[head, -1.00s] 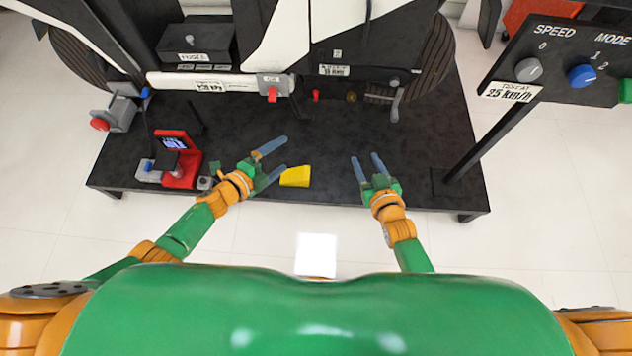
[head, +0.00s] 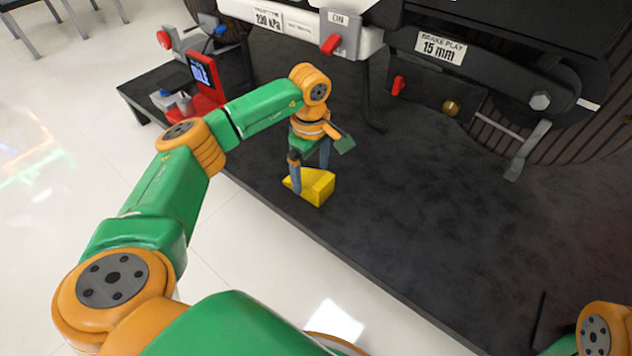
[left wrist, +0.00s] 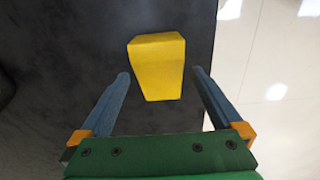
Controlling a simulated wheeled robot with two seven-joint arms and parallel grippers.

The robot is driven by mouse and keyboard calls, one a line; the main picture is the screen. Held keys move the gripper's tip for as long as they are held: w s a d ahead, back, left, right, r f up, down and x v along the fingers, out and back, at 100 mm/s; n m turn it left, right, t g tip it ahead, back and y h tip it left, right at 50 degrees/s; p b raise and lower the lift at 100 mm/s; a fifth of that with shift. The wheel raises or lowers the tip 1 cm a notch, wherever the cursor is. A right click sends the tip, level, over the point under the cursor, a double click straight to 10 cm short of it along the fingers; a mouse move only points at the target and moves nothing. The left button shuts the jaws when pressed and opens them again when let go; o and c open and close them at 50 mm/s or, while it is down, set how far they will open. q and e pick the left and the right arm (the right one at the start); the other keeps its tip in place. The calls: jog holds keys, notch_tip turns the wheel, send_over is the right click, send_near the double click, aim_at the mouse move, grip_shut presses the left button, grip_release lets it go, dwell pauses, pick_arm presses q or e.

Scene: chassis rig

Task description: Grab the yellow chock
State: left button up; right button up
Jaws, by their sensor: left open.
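The yellow chock (head: 317,187) lies on the black platform near its front edge. In the left wrist view the chock (left wrist: 157,66) is ahead of and between the two blue fingers. My left gripper (head: 309,181) points down at the chock from above, with its fingers spread. In the left wrist view the left gripper (left wrist: 160,82) is open and empty, with a gap on both sides of the chock. Whether the fingertips touch it cannot be told.
The black platform (head: 400,225) is clear to the right of the chock. Its front edge drops to a white floor. A red device with a screen (head: 203,72) stands at the back left. A red lever (head: 331,43), a labelled bar and a crank handle (head: 527,150) are behind.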

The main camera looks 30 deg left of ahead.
pick_arm(q)
notch_tip(320, 180, down, 3)
jog(key=shift+r, duration=0.25)
grip_shut()
